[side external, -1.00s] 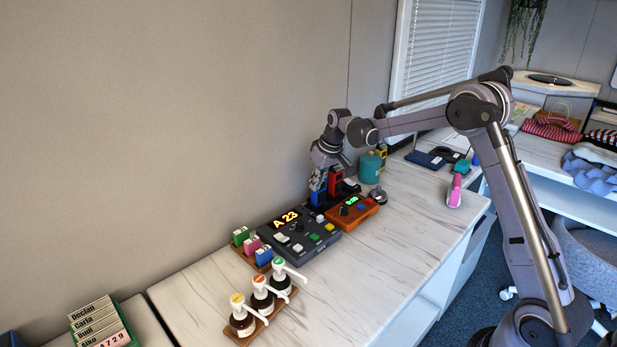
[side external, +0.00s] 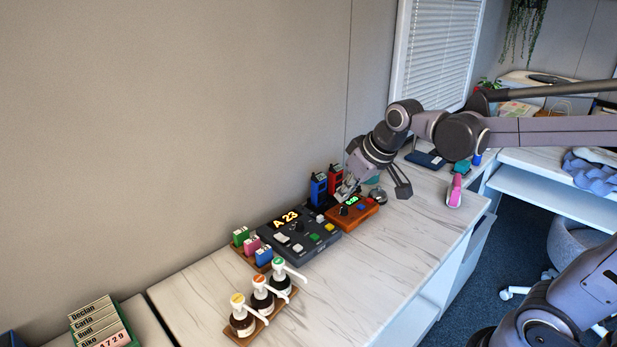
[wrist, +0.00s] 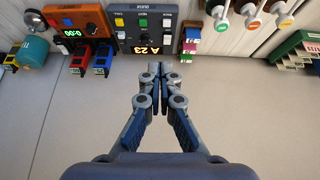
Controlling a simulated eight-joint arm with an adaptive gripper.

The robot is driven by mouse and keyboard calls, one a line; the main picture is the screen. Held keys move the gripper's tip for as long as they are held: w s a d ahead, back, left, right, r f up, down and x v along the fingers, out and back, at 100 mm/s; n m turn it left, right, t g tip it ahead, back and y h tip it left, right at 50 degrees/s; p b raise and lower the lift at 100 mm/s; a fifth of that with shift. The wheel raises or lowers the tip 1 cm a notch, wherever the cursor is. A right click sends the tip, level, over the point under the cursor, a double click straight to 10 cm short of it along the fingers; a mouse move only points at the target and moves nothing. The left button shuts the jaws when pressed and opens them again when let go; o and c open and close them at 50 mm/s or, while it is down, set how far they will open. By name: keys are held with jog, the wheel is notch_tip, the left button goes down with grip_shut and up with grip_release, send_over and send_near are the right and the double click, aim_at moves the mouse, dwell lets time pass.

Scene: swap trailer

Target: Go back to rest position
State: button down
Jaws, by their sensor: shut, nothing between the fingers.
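My gripper (side external: 345,190) hangs above the white marble-look counter (side external: 400,255), tilted. In the side view it lies just right of the blue handset (side external: 318,189) and red handset (side external: 336,179), over the back of the orange box (side external: 352,210). In the wrist view the fingertips of my gripper (wrist: 160,72) are together with nothing between them. They point toward the dark A 23 panel (wrist: 145,28). The blue handset (wrist: 103,59) and red handset (wrist: 80,60) stand apart from the fingers.
Pump bottles (side external: 262,296) on a wooden tray and colored blocks (side external: 252,244) stand left of the panel. A teal canister (wrist: 31,50) and a round silver bell (side external: 378,196) are near the orange box. A pink item (side external: 454,190) stands near the right edge. The front counter is clear.

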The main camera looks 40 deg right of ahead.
jog(key=s+a+f+t, duration=0.1)
jog(key=s+a+f, duration=0.2)
jog(key=s, duration=0.7)
jog(key=shift+s+a+f, duration=0.15)
jog(key=shift+s+f, duration=0.25)
jog(key=shift+f, duration=0.05)
jog(key=c, duration=2.1)
grip_release()
